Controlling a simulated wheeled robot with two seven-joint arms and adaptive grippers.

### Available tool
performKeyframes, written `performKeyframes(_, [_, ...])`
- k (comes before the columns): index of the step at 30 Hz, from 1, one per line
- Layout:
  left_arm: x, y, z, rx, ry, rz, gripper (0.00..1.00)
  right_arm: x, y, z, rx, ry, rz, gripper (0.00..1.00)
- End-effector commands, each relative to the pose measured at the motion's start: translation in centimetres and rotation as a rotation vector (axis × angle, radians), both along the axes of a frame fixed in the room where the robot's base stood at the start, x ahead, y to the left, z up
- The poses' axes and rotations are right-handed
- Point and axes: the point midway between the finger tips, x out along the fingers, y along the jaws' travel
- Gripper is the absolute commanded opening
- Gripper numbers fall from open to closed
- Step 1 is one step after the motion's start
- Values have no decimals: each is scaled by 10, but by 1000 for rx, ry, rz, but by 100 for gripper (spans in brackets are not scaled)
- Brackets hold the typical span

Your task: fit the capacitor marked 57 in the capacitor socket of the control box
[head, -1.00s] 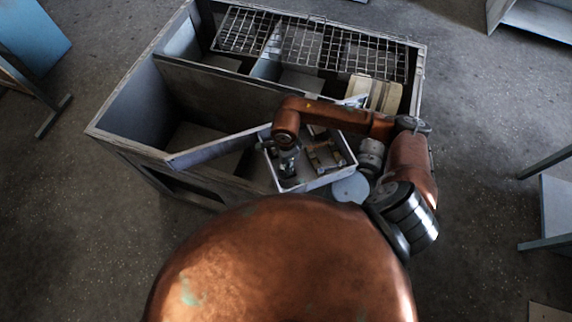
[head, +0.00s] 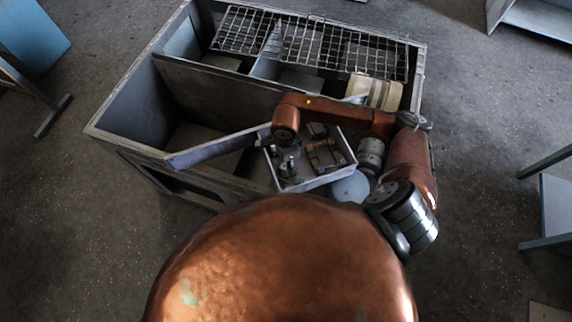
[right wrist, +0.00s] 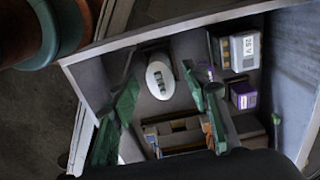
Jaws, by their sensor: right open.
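The control box (head: 322,183) is an open pale tray at the front right of the large housing. A white oval piece with dark marks on its top (right wrist: 160,80), likely the capacitor, stands in the box in the right wrist view. I cannot read a 57 on it, and any socket beneath it is hidden. My right gripper (head: 288,168) points down into the left part of the box. In the right wrist view its green fingers (right wrist: 160,88) are open, one on each side of the white piece, with gaps visible. My left gripper is out of view.
A grey-white block with a label (right wrist: 239,51), a purple block (right wrist: 243,96) and a brown frame-like part (right wrist: 175,135) sit in the box. The housing's left compartment looks empty.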

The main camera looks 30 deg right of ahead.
Motion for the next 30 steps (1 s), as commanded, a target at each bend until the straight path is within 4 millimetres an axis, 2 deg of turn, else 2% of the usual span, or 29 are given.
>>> performKeyframes(9, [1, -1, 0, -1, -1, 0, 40, 3, 0, 67, 0, -6, 1, 43])
performKeyframes(15, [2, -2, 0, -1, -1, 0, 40, 3, 0, 95, 0, -4, 1, 43])
performKeyframes(20, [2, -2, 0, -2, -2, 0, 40, 2, 0, 104, 0, -1, -1, 43])
performKeyframes(30, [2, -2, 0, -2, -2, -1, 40, 2, 0, 104, 1, -1, 0, 43])
